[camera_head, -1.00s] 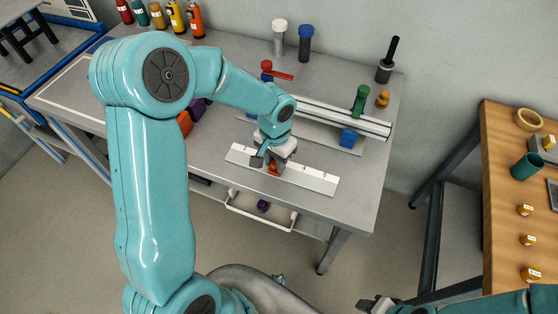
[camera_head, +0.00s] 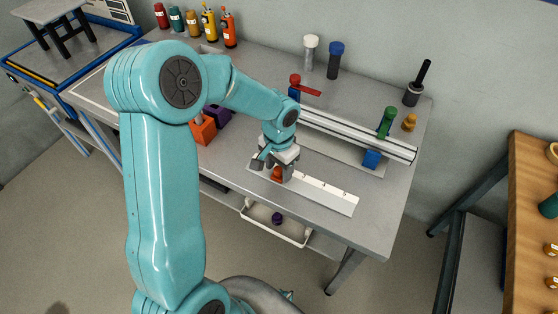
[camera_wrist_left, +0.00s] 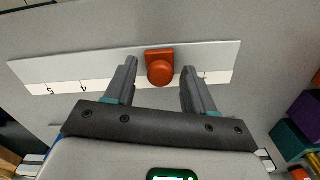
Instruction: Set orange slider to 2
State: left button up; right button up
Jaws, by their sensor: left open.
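The orange slider (camera_head: 277,174) sits on a white numbered scale strip (camera_head: 330,195) along the table's front edge. In the left wrist view the slider (camera_wrist_left: 160,68) is an orange block with a round knob, on the strip (camera_wrist_left: 30,72). The marks 5 and 4 show to its left there; the numeral at the slider is hidden. My left gripper (camera_head: 272,164) is low over the strip. In the wrist view its open fingers (camera_wrist_left: 159,72) stand on either side of the slider, with gaps visible. My right gripper is out of view.
Behind the strip are a metal rail (camera_head: 350,133), a blue block (camera_head: 372,159), a green handle (camera_head: 387,122) and a red handle (camera_head: 305,87). Orange (camera_head: 203,130) and purple (camera_head: 218,115) blocks lie left of my forearm. The table's front right is clear.

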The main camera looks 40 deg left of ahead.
aim_at(278, 169)
pick_arm(q)
notch_tip(278, 169, up, 16)
jog(key=shift+r+p, duration=0.2)
jog(key=shift+p, duration=0.1)
dwell(0.6)
